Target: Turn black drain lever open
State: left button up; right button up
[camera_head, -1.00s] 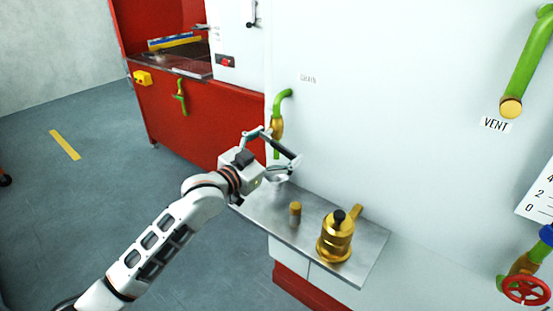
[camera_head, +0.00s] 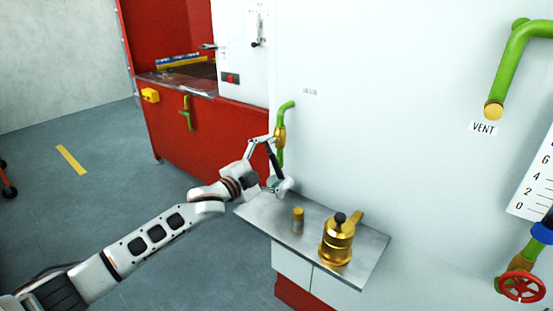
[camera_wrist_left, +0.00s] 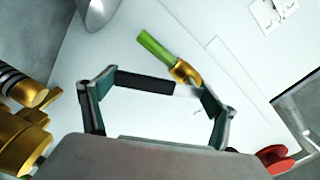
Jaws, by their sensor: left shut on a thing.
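The black drain lever (camera_head: 273,157) slopes steeply down from the brass drain valve (camera_head: 280,138) on the green pipe (camera_head: 285,108) of the white wall. My left gripper (camera_head: 268,164) is at the lever and shut on it, with its fingers at either end. In the left wrist view, the black lever (camera_wrist_left: 145,82) spans between my left fingertips (camera_wrist_left: 155,95). The brass valve (camera_wrist_left: 184,72) and green pipe stub (camera_wrist_left: 157,47) are just beyond it. My right gripper is in neither view.
A metal shelf (camera_head: 252,213) below the valve carries a small brass-topped piece (camera_head: 298,220) and a brass pot (camera_head: 337,243). A red cabinet (camera_head: 165,125) stands behind on the left. A green vent pipe (camera_head: 507,70) and red handwheel (camera_head: 521,287) are at right.

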pick_arm(q)
jog(key=m, duration=0.1)
jog(key=w+a+m, duration=0.1)
jog(key=m, duration=0.2)
jog(key=shift+w+a+f+m, duration=0.15)
jog(key=shift+a+f+m, duration=0.2)
jog(key=shift+f+m, duration=0.05)
jog(key=shift+a, duration=0.1)
jog(key=o, duration=1.5)
jog(key=shift+c, duration=0.2)
jog(key=v, duration=1.2)
jog(key=s+d+f+n+y, duration=0.1)
jog(key=s+d+f+n, duration=0.2)
jog(key=s+f+n, duration=0.5)
jog(key=s+a+f+n+g+y, duration=0.2)
jog(key=s+a+f+n, duration=0.3)
jog(key=s+f, duration=0.8)
jog(key=s+a+f+n+g+y, duration=0.1)
jog(key=s+a+f+n+y, duration=0.3)
jog(key=s+f, duration=0.9)
jog(key=a+n, duration=0.1)
jog(key=n, duration=0.1)
jog(key=shift+s+f+n+g+y, duration=0.3)
jog(key=shift+f+n+g+y, duration=0.05)
jog(key=shift+n+g+y, duration=0.05)
